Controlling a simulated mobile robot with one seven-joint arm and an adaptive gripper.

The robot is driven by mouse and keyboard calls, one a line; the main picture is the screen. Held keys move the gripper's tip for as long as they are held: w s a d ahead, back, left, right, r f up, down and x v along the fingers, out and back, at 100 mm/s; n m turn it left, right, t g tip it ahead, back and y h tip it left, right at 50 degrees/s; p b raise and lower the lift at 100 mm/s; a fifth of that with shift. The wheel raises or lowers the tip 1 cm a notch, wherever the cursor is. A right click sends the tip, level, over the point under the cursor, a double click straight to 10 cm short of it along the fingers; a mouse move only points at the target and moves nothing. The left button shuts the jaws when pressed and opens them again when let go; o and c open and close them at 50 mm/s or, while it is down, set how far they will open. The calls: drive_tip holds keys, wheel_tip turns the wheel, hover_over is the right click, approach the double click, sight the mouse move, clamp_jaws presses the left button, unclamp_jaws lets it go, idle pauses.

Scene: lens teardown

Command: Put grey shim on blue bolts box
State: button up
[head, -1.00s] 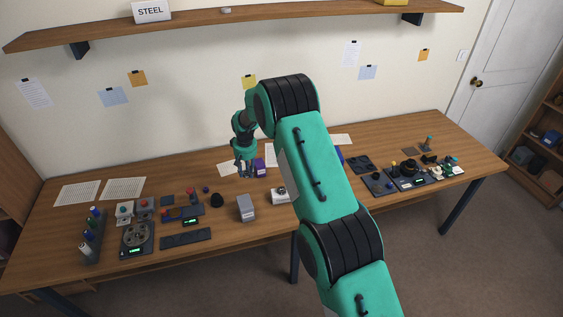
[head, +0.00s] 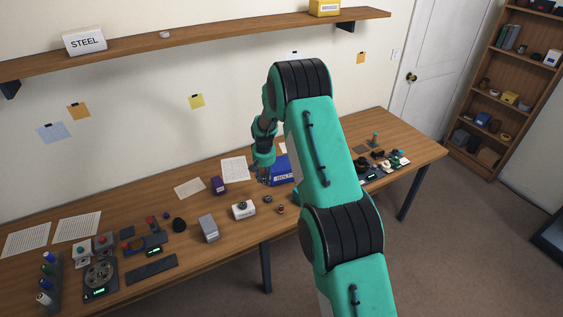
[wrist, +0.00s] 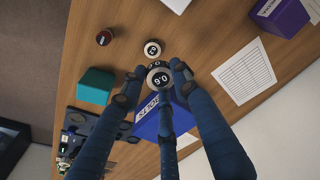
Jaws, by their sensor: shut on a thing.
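My gripper (wrist: 157,75) is shut on a small dark-grey round piece with a white numbered face, which I take to be the grey shim (wrist: 158,78). The blue bolts box (head: 282,170) stands near the back of the table, and my gripper (head: 263,180) is at its left side in the head view. In the wrist view the blue box (wrist: 149,122) lies just behind the fingers, which partly cover it. I cannot tell whether the shim touches the box. In the head view the shim is too small to make out.
Another numbered disc (wrist: 152,48) and a red-topped round piece (wrist: 104,38) lie on the table near the gripper. A teal block (wrist: 97,85) stands beside the blue box.

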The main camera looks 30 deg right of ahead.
drive_tip(key=s+d+r+m+p, duration=0.1)
drive_tip(key=s+d+m, duration=0.1)
drive_tip(key=s+d, duration=0.4)
drive_tip(key=d, duration=0.4)
drive_tip(key=shift+r+m, duration=0.3)
drive_tip(key=p, duration=0.2)
hover_over(284, 166)
drive_tip(key=shift+s+f, duration=0.15)
drive_tip(key=shift+f, duration=0.6)
drive_tip(key=shift+f, duration=1.75)
drive_tip(key=shift+f, duration=0.15)
